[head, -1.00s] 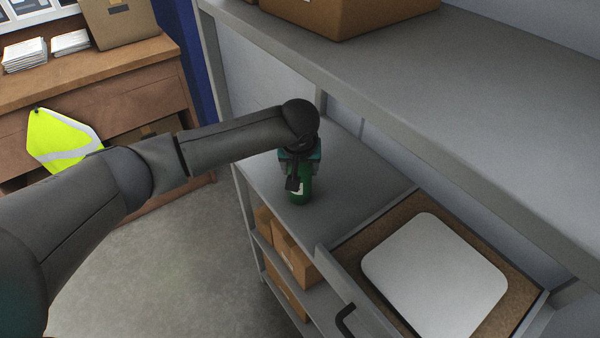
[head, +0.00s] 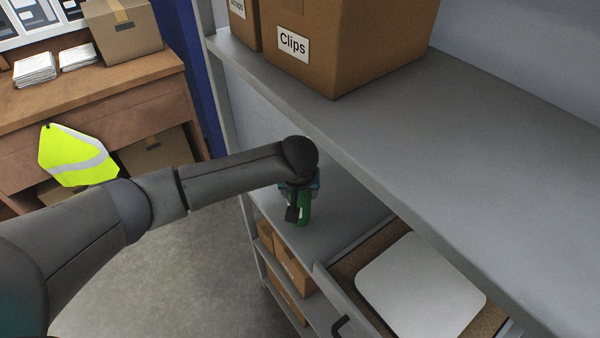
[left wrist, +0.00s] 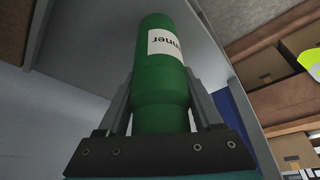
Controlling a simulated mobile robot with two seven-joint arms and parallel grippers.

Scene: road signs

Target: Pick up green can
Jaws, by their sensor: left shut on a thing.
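The green can (head: 304,211) is on or just above the grey shelf, partly hidden by my left gripper (head: 299,192). In the left wrist view the green can (left wrist: 159,75) stands between the two fingers of my left gripper (left wrist: 160,95), with a white label near its far end. The fingers lie along both sides of it and are shut on it. I cannot tell whether its bottom touches the shelf. My right gripper does not show.
An upper grey shelf (head: 480,150) overhangs at the right, with a "Clips" box (head: 350,50) on it. An open drawer holding a pale square panel (head: 420,285) is to the right of the can. A wooden desk (head: 100,100) with a yellow vest (head: 75,158) stands at the left.

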